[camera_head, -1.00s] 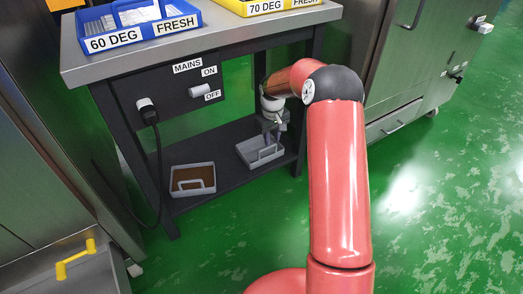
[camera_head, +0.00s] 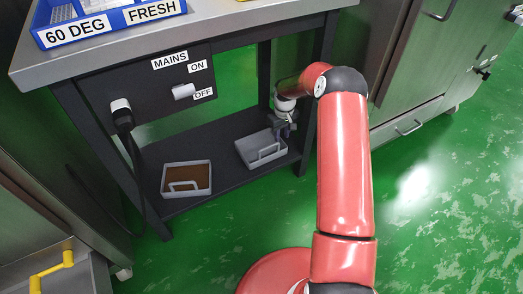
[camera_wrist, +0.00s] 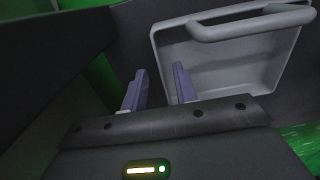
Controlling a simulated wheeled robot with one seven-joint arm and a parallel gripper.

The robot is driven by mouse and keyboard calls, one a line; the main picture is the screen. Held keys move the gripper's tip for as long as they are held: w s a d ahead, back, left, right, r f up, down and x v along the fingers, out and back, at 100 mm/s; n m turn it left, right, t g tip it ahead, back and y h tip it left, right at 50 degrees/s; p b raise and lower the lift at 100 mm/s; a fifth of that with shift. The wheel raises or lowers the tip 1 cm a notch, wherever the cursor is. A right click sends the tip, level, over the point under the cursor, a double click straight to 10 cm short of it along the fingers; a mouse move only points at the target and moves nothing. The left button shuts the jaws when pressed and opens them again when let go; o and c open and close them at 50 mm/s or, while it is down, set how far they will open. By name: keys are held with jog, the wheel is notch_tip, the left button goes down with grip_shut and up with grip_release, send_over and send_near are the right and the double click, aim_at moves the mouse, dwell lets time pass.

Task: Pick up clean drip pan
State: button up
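The clean drip pan (camera_head: 246,153) is an empty light grey tray with a bar handle, lying on the dark lower shelf under the workbench. It also shows at the upper right of the wrist view (camera_wrist: 218,68), with its handle (camera_wrist: 250,22) near the top edge. My gripper (camera_head: 287,128) is low at the pan's right end in the head view. In the wrist view its two purple-grey fingers (camera_wrist: 160,88) stand apart with nothing seen between them. The handle is off to the right of the fingers, not between them. Whether a finger touches the pan is unclear.
A second grey pan (camera_head: 187,190) holding brown liquid sits left on the same shelf (camera_head: 222,178). A table leg (camera_head: 306,150) stands close right of my gripper. The bench top (camera_head: 215,28) is above. A mains panel with a plug and cable is at left.

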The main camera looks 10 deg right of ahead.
notch_tip(320, 180, down, 2)
jog(key=shift+f, duration=0.15)
grip_shut()
dwell(0.3)
